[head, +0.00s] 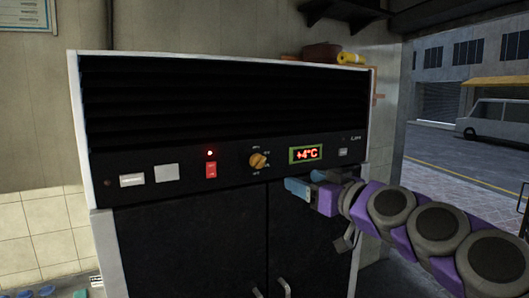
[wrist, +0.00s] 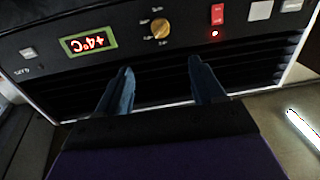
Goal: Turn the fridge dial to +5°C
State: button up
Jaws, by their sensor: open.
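The fridge's front panel (head: 225,150) is black with a pale frame. An orange dial (head: 258,160) sits on it, left of a green-framed display (head: 306,154) that reads +4°C in red. My gripper (head: 291,187) is below and right of the dial, under the display, and apart from both. In the wrist view, which is upside down, the dial (wrist: 160,27) shows beyond and between the two blue fingertips (wrist: 160,64). The gripper is open and nothing is between the fingers. The marks around the dial are too small to read.
A red switch (head: 211,170) with a lit red lamp above it is left of the dial. Black vent slats (head: 200,95) fill the panel above. Fridge doors (head: 190,245) with handles are below. A street with a white van shows at the right.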

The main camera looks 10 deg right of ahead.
jog(key=n, duration=0.1)
jog(key=p, duration=0.5)
send_near(262, 164)
jog(key=x, duration=0.9)
jog(key=shift+w+a+r, duration=0.1)
jog(key=shift+w+r, duration=0.05)
jog(key=shift+w, duration=0.05)
jog(key=c, duration=1)
jog(key=shift+b, duration=0.6)
jog(key=shift+f+b, duration=0.25)
jog(key=shift+b, duration=0.85)
